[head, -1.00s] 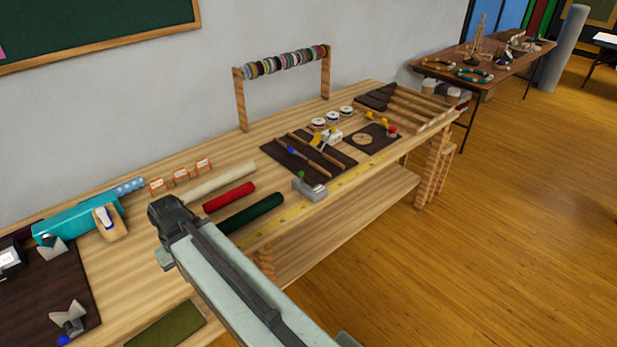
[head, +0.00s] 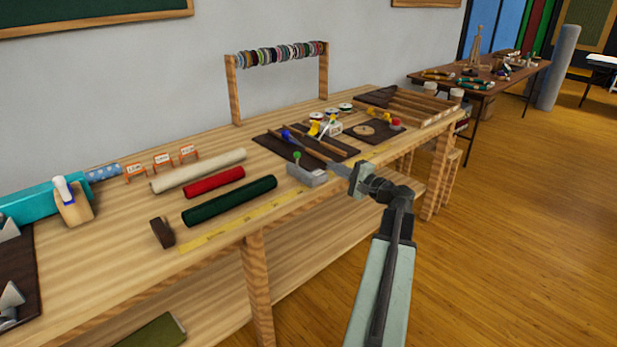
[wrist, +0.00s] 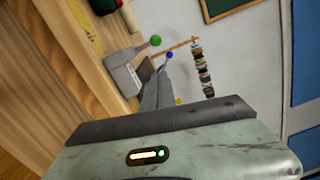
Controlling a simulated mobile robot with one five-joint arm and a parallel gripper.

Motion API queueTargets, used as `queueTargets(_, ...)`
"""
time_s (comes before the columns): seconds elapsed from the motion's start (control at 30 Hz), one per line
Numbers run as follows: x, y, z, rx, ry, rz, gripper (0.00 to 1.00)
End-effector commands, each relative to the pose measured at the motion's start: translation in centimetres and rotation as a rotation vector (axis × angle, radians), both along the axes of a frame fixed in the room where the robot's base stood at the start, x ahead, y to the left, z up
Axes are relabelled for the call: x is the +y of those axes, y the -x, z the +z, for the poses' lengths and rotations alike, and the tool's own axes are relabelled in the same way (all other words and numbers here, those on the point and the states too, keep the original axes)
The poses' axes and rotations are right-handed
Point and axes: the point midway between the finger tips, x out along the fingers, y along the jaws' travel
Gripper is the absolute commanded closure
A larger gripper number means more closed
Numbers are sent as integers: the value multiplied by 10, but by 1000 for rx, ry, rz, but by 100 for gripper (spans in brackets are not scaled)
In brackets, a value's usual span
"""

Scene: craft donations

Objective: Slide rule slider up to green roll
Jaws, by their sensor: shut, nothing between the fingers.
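The slider (head: 307,175) is a grey block with a green knob, sitting on the yellow rule (head: 225,230) along the bench's front edge. In the wrist view the slider (wrist: 122,78) is just left of my fingers. The dark green roll (head: 230,200) lies on the bench left of the slider, with a bare gap between them; its end (wrist: 131,17) shows at the top of the wrist view. My gripper (head: 338,168) is shut and empty, to the right of the slider and close to it. I cannot tell whether they touch.
A red roll (head: 214,182) and a cream roll (head: 198,170) lie behind the green one. A dark brown block (head: 162,233) stands at the left. A dark mat (head: 275,145) with tools lies behind the slider. A wooden rack (head: 430,105) is at the right.

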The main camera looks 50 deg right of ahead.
Motion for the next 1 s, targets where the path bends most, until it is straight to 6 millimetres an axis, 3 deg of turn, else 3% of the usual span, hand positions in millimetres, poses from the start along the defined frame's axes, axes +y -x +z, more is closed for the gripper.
queueTargets(0.1,-16,18,-5,-9,-4,-34,100)
queueTargets(0.27,-17,15,-3,-8,-3,-34,100)
queueTargets(0.43,-17,-10,-2,-7,-3,-31,100)
queueTargets(0.77,-19,-83,2,-7,-3,-30,100)
queueTargets(1.0,15,-91,8,-6,-2,-31,100)
